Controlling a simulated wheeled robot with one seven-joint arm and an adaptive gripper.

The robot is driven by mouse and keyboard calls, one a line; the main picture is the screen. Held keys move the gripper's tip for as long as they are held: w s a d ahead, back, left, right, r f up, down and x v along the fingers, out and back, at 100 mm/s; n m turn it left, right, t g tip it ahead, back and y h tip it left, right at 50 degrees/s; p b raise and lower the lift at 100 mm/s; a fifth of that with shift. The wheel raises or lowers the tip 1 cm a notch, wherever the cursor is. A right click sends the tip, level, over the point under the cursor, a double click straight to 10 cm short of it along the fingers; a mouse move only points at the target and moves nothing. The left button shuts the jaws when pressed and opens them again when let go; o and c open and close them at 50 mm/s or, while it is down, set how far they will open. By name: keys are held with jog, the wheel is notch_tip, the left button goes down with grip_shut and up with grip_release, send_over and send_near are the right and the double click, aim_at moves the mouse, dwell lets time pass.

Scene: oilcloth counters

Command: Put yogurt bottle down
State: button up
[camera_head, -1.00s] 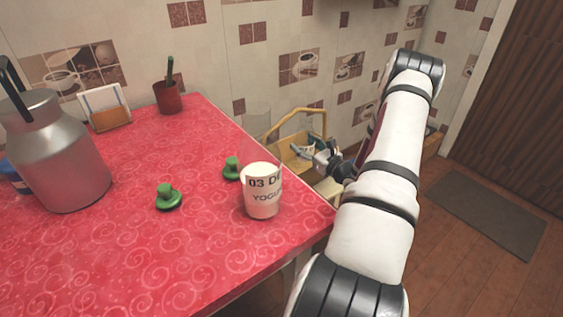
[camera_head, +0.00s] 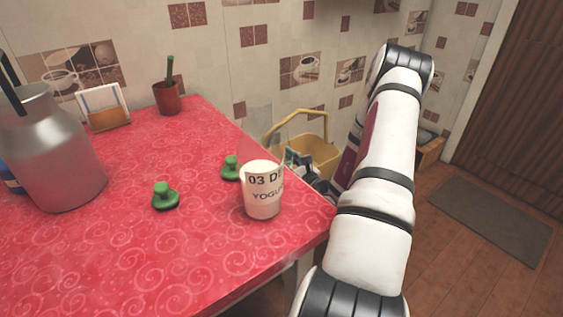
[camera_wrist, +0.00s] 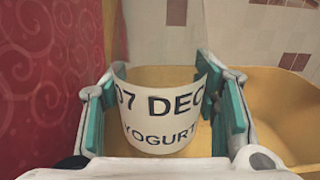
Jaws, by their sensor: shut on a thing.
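My gripper (camera_wrist: 163,108) is shut on a white yogurt bottle (camera_wrist: 158,128) labelled "07 DEC YOGURT", with a green-padded finger on each side. Behind and below the bottle in the wrist view is a yellow container (camera_wrist: 282,108). In the head view my gripper (camera_head: 300,163) is low beside the counter's right edge, in front of the yellow container (camera_head: 318,148); the held bottle is hard to make out there. A second yogurt cup (camera_head: 262,198), labelled "03 D…", stands upright on the red counter (camera_head: 110,250) near its right corner.
Two green-knobbed objects (camera_head: 165,196) (camera_head: 231,168) lie near the standing cup. A metal can (camera_head: 62,165), a picture stand (camera_head: 104,108) and a potted plant (camera_head: 167,97) are farther left and back. The counter's front middle is clear. The red counter side is close left in the wrist view.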

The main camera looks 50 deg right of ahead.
jog(key=o, duration=1.6)
jog(key=p+v, duration=0.2)
jog(key=v, duration=1)
